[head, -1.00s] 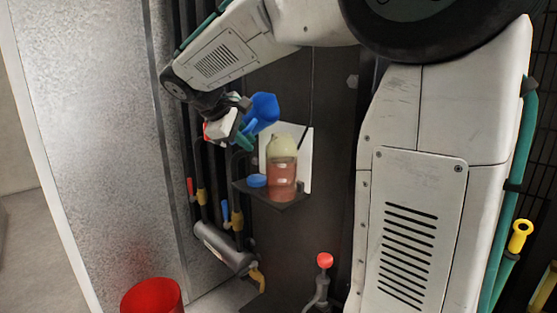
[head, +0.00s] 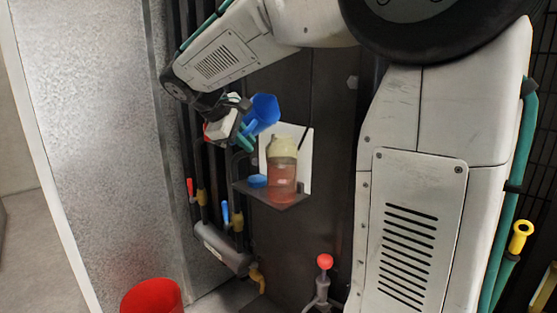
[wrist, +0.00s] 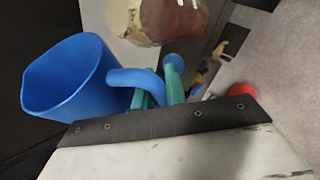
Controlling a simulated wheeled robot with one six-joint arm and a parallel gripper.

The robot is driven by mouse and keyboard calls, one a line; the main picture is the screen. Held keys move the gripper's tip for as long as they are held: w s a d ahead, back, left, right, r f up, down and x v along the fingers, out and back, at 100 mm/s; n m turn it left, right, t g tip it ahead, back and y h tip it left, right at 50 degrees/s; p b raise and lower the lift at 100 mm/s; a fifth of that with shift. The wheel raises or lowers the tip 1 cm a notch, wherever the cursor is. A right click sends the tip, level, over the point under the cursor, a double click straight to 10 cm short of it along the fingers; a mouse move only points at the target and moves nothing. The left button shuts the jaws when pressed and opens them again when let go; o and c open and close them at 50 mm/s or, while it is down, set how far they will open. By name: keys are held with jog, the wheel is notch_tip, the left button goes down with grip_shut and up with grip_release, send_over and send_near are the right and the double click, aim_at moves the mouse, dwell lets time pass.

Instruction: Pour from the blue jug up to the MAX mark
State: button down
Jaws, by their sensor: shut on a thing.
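The blue jug (head: 264,110) is held up by its handle in my gripper (head: 246,136), tilted, above and left of the clear container. In the wrist view the blue jug (wrist: 68,78) shows its open mouth at the left, and the teal fingers of my gripper (wrist: 160,88) are shut on its handle. The container (head: 283,172) stands on a small dark shelf (head: 272,202). It has a pale yellowish upper part and reddish liquid low inside. I cannot make out the MAX mark or any stream.
A blue cap (head: 257,181) lies on the shelf left of the container. A white panel (head: 305,165) stands behind it. Red (head: 190,188) and blue (head: 225,212) valve levers and a grey cylinder (head: 222,248) are below left. A red bucket (head: 152,297) stands on the floor.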

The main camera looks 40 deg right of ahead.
dwell(0.6)
jog(key=shift+w+a+f+n+g+h+b, duration=0.1)
jog(key=shift+w+f+n+g+h+b, duration=0.2)
jog(key=shift+n+g+b, duration=0.7)
jog(key=shift+w+d+f+n+g+h+b, duration=0.1)
jog(key=shift+w+f+n+g+h+b, duration=0.25)
jog(key=shift+g+b, duration=1.25)
jog(key=shift+w+a+f+n+g+h+b, duration=0.15)
jog(key=shift+n+g+h+b, duration=0.35)
jog(key=shift+g, duration=1.5)
jog(key=shift+n, duration=0.25)
